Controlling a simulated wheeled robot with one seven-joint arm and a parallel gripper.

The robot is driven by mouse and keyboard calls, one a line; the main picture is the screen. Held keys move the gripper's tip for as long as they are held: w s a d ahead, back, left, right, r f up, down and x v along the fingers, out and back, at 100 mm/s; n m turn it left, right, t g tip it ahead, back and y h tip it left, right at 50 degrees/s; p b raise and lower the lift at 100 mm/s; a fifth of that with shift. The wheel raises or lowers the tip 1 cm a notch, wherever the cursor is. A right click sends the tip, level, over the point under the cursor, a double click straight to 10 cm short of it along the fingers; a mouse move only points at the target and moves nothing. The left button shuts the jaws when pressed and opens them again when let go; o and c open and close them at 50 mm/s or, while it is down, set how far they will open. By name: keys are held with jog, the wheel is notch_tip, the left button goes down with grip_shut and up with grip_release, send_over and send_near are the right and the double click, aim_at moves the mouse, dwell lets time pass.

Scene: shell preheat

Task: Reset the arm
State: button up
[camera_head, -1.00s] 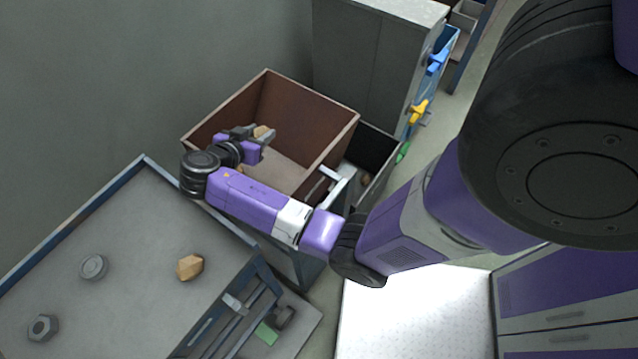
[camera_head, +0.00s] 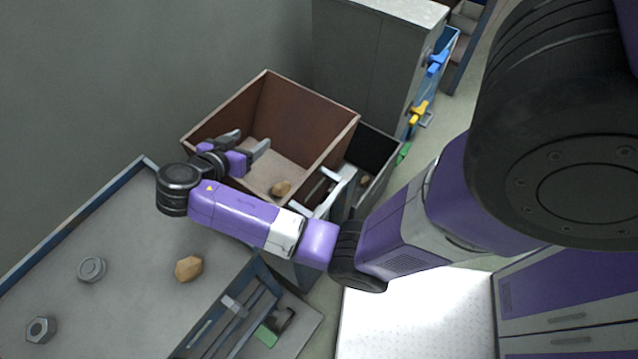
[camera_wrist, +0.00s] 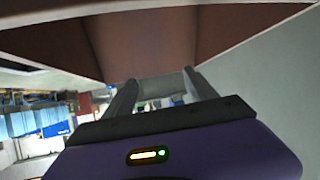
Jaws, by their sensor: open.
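My gripper (camera_head: 246,144) is open and empty. In the head view it is over the left part of a brown-walled box (camera_head: 308,110). In the wrist view its two fingers (camera_wrist: 160,96) stand apart with nothing between them, and the brown box wall (camera_wrist: 150,45) shows beyond them. A tan lump (camera_head: 281,188) lies on the box floor, to the right of and below the gripper in the picture. My purple arm stretches from the right across the front of the box.
A grey table (camera_head: 130,220) at lower left bears another tan lump (camera_head: 189,268), a round metal piece (camera_head: 91,269) and a hex nut (camera_head: 41,330). A tool rack (camera_head: 240,310) sits at its right. A grey cabinet (camera_head: 365,60) stands behind the box.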

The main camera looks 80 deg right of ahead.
jog(key=shift+v, duration=1.05)
